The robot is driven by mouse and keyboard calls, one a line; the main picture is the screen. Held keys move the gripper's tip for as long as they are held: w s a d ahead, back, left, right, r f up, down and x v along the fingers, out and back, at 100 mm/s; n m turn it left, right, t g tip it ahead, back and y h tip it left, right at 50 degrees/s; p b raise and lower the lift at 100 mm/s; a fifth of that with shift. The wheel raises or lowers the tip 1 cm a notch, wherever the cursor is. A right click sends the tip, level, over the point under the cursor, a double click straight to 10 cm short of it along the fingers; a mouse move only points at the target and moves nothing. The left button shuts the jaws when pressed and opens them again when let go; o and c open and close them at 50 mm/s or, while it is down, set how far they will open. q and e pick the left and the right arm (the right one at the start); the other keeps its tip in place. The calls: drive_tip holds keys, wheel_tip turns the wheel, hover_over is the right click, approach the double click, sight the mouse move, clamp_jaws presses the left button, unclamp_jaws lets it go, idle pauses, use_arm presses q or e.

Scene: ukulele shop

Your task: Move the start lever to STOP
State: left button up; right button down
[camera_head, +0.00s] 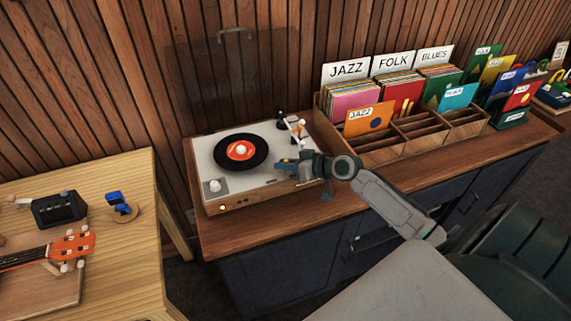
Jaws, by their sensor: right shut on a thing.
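The turntable (250,182) stands on the wooden cabinet, with a black record with an orange label (241,151) on its platter. My right gripper (287,165) reaches in from the right, low over the right front part of the turntable's deck. It is shut on a small part there, which I take to be the start lever. The gripper hides most of that part, so its exact position and any START or STOP marking cannot be read. My left gripper is not in view.
The tonearm (292,126) stands just behind my gripper. A wooden record rack (400,138) with JAZZ, FOLK and BLUES cards is to the right. A round white knob (214,185) is at the deck's front left. A wooden table (130,260) with a ukulele (68,247) is at the left.

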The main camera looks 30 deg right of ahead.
drive_tip(key=shift+a+r+n+g+h+p, duration=0.2)
drive_tip(key=shift+r+n+g+h+p, duration=0.1)
drive_tip(key=shift+p, duration=0.55)
drive_tip(key=p, duration=0.1)
drive_tip(key=n+h+p, duration=0.1)
drive_tip(key=shift+w+a+r+g+h+p, duration=0.1)
drive_tip(key=shift+a+r+g+h+p, duration=0.05)
drive_tip(key=shift+a+g+h+p, duration=0.2)
drive_tip(key=a+n+g+h+p, duration=0.1)
drive_tip(key=h+p, duration=0.1)
drive_tip(key=shift+w+p, duration=0.15)
drive_tip(key=shift+p, duration=0.2)
drive_tip(key=shift+a+f+n+g+h+p, duration=0.2)
drive_tip(key=shift+n+h+p, duration=0.1)
drive_tip(key=shift+h+p, duration=0.2)
drive_tip(key=shift+a+f+n+g+h+p, duration=0.1)
drive_tip(key=shift+f+n+g+h+p, duration=0.1)
drive_tip(key=shift+n+h+p, duration=0.25)
drive_tip(key=c, duration=1.3)
unclamp_jaws()
drive_tip(key=shift+c, duration=0.2)
drive_tip(key=shift+f, duration=0.15)
